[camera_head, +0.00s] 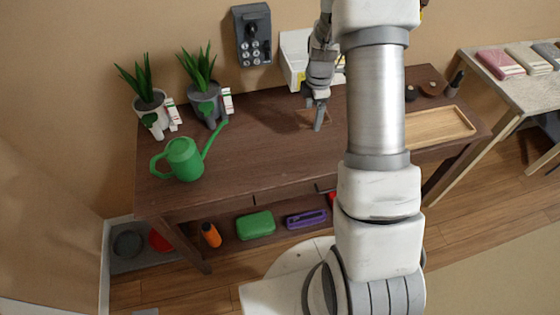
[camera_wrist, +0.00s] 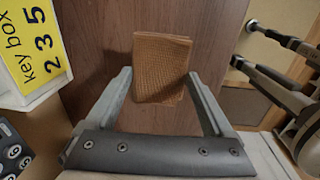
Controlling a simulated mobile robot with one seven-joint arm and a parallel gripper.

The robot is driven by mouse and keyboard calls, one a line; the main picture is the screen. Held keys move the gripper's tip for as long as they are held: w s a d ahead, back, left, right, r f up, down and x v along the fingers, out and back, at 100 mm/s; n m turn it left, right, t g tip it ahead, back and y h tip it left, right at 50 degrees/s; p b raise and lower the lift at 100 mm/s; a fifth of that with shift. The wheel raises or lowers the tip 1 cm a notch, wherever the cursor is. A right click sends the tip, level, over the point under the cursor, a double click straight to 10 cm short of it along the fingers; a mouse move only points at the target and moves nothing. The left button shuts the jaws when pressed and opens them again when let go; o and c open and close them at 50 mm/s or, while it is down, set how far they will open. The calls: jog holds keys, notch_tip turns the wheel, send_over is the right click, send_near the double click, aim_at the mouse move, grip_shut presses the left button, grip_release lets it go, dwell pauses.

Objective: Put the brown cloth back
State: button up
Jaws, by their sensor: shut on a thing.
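The brown cloth (camera_wrist: 160,65) is a folded, waffle-textured piece in the wrist view, between my fingers and over the dark wooden table (camera_wrist: 105,30). My gripper (camera_wrist: 158,78) is shut on it, one finger at each side. In the head view my gripper (camera_head: 319,122) is low over the back of the table (camera_head: 270,160). The cloth is hard to make out there against the brown wood. Whether it touches the tabletop is unclear. Folded cloths, a pink one (camera_head: 500,64), a cream one (camera_head: 529,59) and a grey one (camera_head: 551,54), lie on a light table (camera_head: 505,90) at right.
A yellow-labelled white key box (camera_wrist: 35,50) is close to my gripper at left in the wrist view. A green watering can (camera_head: 184,158) and two potted plants (camera_head: 205,95) stand at the table's left. A wooden tray (camera_head: 440,126) is at right. The middle-left tabletop is clear.

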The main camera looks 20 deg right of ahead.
jog(key=shift+s+d+r+g, duration=0.1)
jog(key=shift+s+r+g, duration=0.3)
jog(key=shift+s+r, duration=0.3)
jog(key=shift+s+a, duration=0.15)
jog(key=shift+a, duration=0.15)
send_over(280, 160)
notch_tip(280, 160, down, 7)
jog(key=shift+s+r+p, duration=0.1)
jog(key=shift+r+p, duration=0.05)
jog(key=shift+p, duration=0.3)
jog(key=shift+f, duration=2)
jog(key=o, duration=0.9)
